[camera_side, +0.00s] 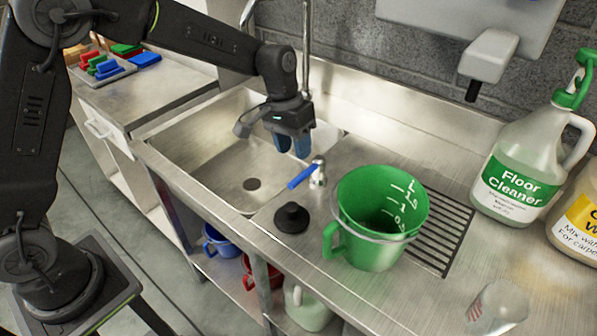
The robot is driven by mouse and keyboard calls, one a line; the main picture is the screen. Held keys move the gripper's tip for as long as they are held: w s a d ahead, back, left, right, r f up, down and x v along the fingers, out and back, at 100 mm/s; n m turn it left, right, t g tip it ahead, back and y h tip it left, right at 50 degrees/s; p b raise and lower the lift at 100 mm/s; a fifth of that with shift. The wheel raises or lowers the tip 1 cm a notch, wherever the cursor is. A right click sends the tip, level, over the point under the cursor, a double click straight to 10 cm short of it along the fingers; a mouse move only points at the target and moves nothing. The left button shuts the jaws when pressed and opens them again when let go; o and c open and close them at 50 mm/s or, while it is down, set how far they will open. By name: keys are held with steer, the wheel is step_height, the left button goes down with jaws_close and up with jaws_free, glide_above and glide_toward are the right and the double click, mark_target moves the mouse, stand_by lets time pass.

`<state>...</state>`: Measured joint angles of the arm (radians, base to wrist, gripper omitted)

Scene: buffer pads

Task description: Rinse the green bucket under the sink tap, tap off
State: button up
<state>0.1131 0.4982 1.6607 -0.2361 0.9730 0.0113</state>
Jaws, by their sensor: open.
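The green bucket (375,222) stands upright on the ridged drainboard to the right of the sink, its green handle toward the front left and its inside dark. The steel sink basin (205,150) is to the left, and it looks empty around the drain. The tap lever (302,177) is blue and sits on the sink's right rim. A steel pipe rises behind my gripper. I cannot tell whether water runs. My gripper (293,146) is open and empty, with blue fingertips pointing down above the right side of the basin, close to the tap lever and apart from the bucket.
A black plug (291,217) lies on the counter left of the bucket. A floor cleaner bottle (517,165) and a yellow-labelled bottle (577,220) stand right. A clear cup (497,306) is at the front right. Coloured pads (110,60) lie on the back-left counter.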

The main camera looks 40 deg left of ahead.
mark_target(299, 176)
steer(key=f, duration=0.3)
steer(key=d+f, duration=0.1)
steer(key=f, duration=0.3)
steer(key=shift+d, duration=0.2)
steer(key=shift+c, duration=0.3)
jaws_close()
